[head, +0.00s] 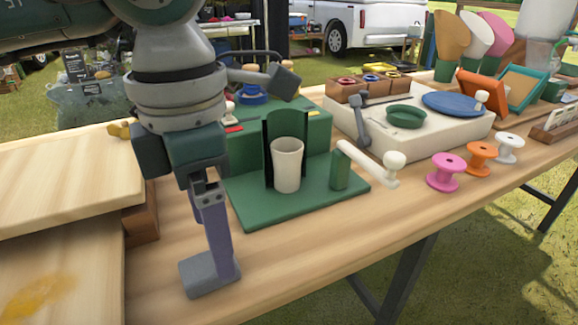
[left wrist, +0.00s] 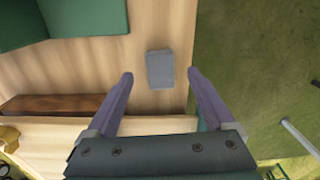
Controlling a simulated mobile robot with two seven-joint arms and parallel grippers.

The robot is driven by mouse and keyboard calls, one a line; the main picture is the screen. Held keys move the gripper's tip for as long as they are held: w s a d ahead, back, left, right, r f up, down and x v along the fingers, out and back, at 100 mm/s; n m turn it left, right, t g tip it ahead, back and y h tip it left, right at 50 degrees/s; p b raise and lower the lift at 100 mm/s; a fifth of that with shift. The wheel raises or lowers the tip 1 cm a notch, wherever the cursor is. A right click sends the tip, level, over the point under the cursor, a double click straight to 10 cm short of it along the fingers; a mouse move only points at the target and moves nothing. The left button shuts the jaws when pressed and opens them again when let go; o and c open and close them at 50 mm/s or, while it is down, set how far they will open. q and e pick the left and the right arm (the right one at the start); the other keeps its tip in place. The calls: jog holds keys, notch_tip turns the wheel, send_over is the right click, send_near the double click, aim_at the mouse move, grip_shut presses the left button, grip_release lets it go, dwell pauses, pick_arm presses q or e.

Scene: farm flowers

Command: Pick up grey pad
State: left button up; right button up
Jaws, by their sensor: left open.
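The grey pad (head: 200,279) is a small flat rectangular block on the wooden table, close to its front edge. In the left wrist view the grey pad (left wrist: 160,69) appears between my two fingertips, with a gap on either side. My left gripper (head: 222,262) points down over the pad, and its purple finger hides part of it in the head view. The left wrist view shows the left gripper (left wrist: 160,76) open and empty. I cannot tell how high the fingertips are above the pad. My right gripper is not in view.
A green stand (head: 255,208) with a white cup (head: 287,165) is just behind the pad. Wooden boards (head: 65,180) lie to the left. A white-knobbed handle (head: 368,165) and pink, orange and white spools (head: 447,172) are to the right. Bare table lies around the pad.

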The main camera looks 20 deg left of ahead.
pick_arm(q)
notch_tip(320, 180, down, 4)
jog(key=shift+f, duration=0.15)
grip_shut()
dwell(0.7)
notch_tip(320, 180, up, 20)
jog(key=p, duration=0.2)
dwell(0.3)
